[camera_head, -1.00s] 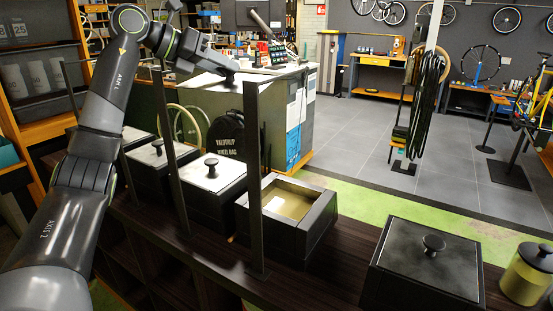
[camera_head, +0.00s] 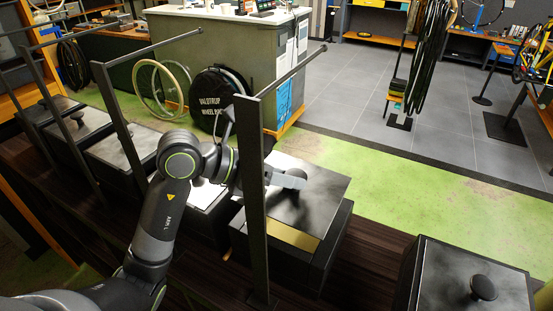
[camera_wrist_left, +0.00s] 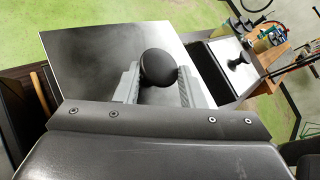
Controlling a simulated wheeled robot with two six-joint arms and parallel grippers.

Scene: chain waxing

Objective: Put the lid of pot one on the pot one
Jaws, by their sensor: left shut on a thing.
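The lid of pot one (camera_head: 318,188) is a dark grey square plate with a round black knob. It lies over most of pot one (camera_head: 338,238), a black square box, but is offset toward the back. A strip of yellowish wax (camera_head: 296,237) shows at the front. I cannot tell whether the lid touches the rim. My left gripper (camera_head: 290,180) is shut on the lid's knob. In the left wrist view the fingers (camera_wrist_left: 157,88) sit on both sides of the knob (camera_wrist_left: 157,68), with the lid plate (camera_wrist_left: 95,60) beyond. My right gripper is not in view.
A dark upright post (camera_head: 252,200) with a long arm stands in front of pot one. More lidded pots stand to the left (camera_head: 78,125) and one to the right (camera_head: 470,280). Dark counter lies bare between pot one and the right pot.

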